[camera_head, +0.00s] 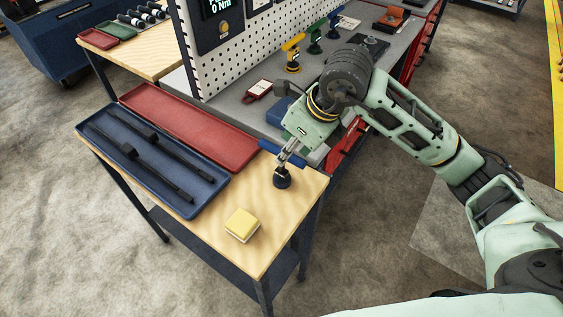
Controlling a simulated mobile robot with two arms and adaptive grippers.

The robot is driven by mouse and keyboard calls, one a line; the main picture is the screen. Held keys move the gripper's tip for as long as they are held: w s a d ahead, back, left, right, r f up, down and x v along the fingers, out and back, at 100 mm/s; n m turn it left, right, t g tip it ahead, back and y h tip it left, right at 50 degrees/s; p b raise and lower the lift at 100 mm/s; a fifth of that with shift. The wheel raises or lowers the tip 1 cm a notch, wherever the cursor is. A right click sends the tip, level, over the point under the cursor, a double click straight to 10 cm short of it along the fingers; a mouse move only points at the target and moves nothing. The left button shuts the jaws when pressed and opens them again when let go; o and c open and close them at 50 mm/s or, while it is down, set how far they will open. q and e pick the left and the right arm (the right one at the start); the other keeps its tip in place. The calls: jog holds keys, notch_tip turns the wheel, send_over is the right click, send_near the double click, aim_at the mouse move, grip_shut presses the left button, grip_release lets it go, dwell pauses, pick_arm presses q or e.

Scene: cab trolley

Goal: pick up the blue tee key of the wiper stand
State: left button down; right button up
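The blue tee key (269,147) stands at the right edge of the wooden table, its crossbar slanting down to the right. Below it is a round black base (282,181), which looks like its stand. My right gripper (284,161) comes down from the upper right, and its fingers are at the key just below the crossbar. The fingers overlap the key's stem, so I cannot tell whether they are closed on it. The key looks upright over the base; whether they touch is hidden. My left gripper is not in view.
A blue tray (196,209) with two black wipers and a red tray (190,128) lie on the table to the left. A yellow sponge-like block (242,224) is near the front. Behind, a grey bench (232,106) holds yellow, green and blue tee-handled tools.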

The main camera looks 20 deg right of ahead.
jog(key=w+f, duration=0.1)
jog(key=w+a+f+p, duration=0.1)
jog(key=f, duration=0.1)
jog(key=shift+a+f, duration=0.15)
jog(key=shift+w+f+p, duration=0.2)
jog(key=shift+f+p, duration=0.1)
jog(key=shift+f, duration=0.1)
jog(key=shift+s, duration=0.1)
grip_shut()
